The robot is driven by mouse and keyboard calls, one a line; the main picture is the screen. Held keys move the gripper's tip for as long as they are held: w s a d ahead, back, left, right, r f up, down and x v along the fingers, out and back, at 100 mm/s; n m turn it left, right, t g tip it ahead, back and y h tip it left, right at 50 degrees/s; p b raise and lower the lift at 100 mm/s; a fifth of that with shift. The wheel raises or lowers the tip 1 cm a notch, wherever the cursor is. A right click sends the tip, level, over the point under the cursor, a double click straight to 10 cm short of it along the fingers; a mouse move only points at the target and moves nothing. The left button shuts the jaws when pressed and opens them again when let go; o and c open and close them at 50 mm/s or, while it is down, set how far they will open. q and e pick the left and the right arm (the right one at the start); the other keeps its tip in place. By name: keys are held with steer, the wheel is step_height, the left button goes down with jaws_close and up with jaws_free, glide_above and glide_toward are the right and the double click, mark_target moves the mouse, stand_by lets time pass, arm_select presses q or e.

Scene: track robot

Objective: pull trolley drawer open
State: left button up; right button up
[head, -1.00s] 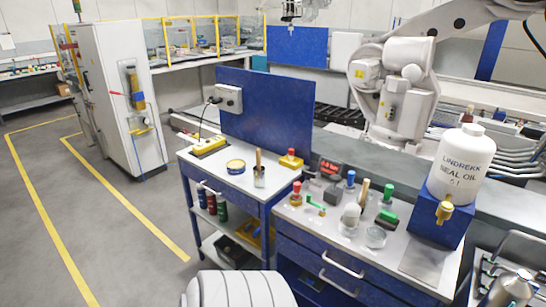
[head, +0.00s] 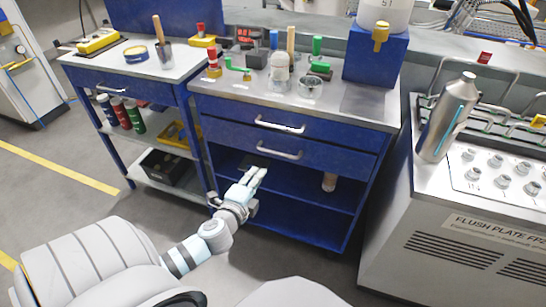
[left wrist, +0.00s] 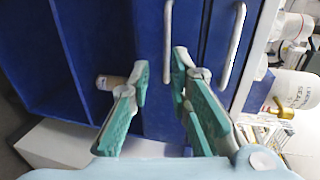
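The blue trolley (head: 290,212) has an upper drawer (head: 225,112) and a lower drawer (head: 225,134), both shut. The upper handle (head: 280,125) and lower handle (head: 279,151) are light bars. In the left wrist view the lower handle (left wrist: 168,35) stands upright, in line with the gap between my fingers, and the upper handle (left wrist: 234,45) is to its right. My left gripper (head: 254,174) is in front of the trolley, just below and left of the lower handle. Its green-padded fingers (left wrist: 161,72) are spread and empty, apart from the handle. My right gripper is not in view.
Bottles and tools crowd the trolley top. A brown cylinder (head: 329,182) is on the open shelf below the drawers. A second blue trolley (head: 125,88) stands at left and a grey flush plate cabinet (head: 450,240) at right. Floor in front is partly clear.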

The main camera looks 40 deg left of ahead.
mark_target(273, 153)
arm_select(q)
steer(key=x, duration=0.4)
steer(key=r+b+x, duration=0.1)
steer(key=x, duration=0.4)
steer(key=b+x, duration=0.1)
steer(key=x, duration=0.4)
steer(key=shift+w+r, duration=0.2)
steer(key=shift+w, duration=0.1)
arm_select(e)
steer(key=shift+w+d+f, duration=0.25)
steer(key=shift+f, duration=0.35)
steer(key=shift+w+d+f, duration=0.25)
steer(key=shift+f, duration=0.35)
arm_select(q)
jaws_close()
